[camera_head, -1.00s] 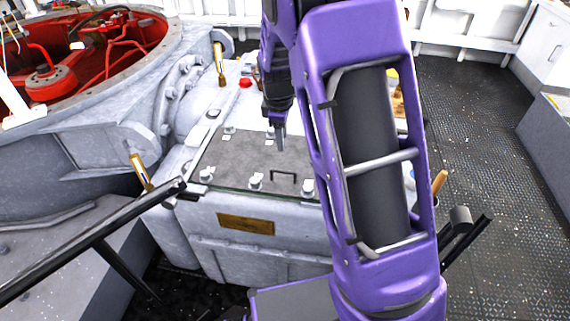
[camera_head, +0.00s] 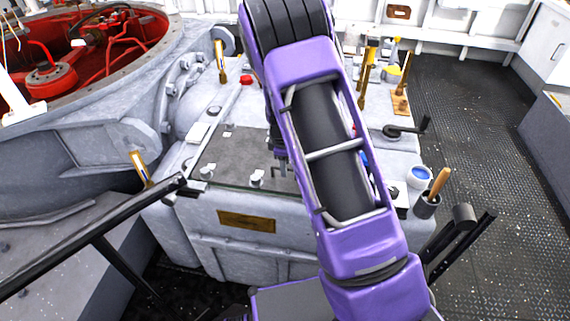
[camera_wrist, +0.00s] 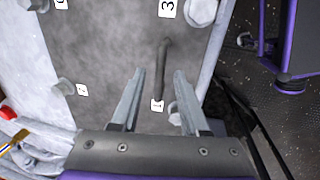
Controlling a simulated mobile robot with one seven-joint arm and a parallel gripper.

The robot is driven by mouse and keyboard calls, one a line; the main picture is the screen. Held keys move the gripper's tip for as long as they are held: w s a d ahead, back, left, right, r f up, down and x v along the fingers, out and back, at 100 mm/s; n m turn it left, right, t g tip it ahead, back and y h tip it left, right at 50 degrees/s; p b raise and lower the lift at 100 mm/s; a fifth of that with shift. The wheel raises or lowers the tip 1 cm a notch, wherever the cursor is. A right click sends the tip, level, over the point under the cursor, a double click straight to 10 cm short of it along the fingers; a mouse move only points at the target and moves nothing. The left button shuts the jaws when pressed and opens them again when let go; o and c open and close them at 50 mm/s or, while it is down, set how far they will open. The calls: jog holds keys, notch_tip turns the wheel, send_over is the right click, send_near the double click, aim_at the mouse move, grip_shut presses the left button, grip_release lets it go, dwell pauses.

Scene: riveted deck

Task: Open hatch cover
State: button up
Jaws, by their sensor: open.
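The hatch cover (camera_head: 232,154) is a dark grey plate lying flat and closed on top of the light grey box, with bolts and white number tags around its edge. It also fills much of the wrist view (camera_wrist: 105,45). Its dark bar handle (camera_wrist: 162,70) stands just ahead of my fingertips in the wrist view. My gripper (camera_wrist: 155,75) is open, its two fingers apart and pointing at the cover, with the handle's near end between their lines.
A black rail (camera_head: 100,235) crosses at the front left. A red-lined round opening (camera_head: 80,55) is at the back left. On the box's right stand a blue-filled cup (camera_head: 420,175), a dark pot with a wooden handle (camera_head: 427,203) and a black crank (camera_head: 408,129).

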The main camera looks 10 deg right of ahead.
grip_shut()
dwell(1.4)
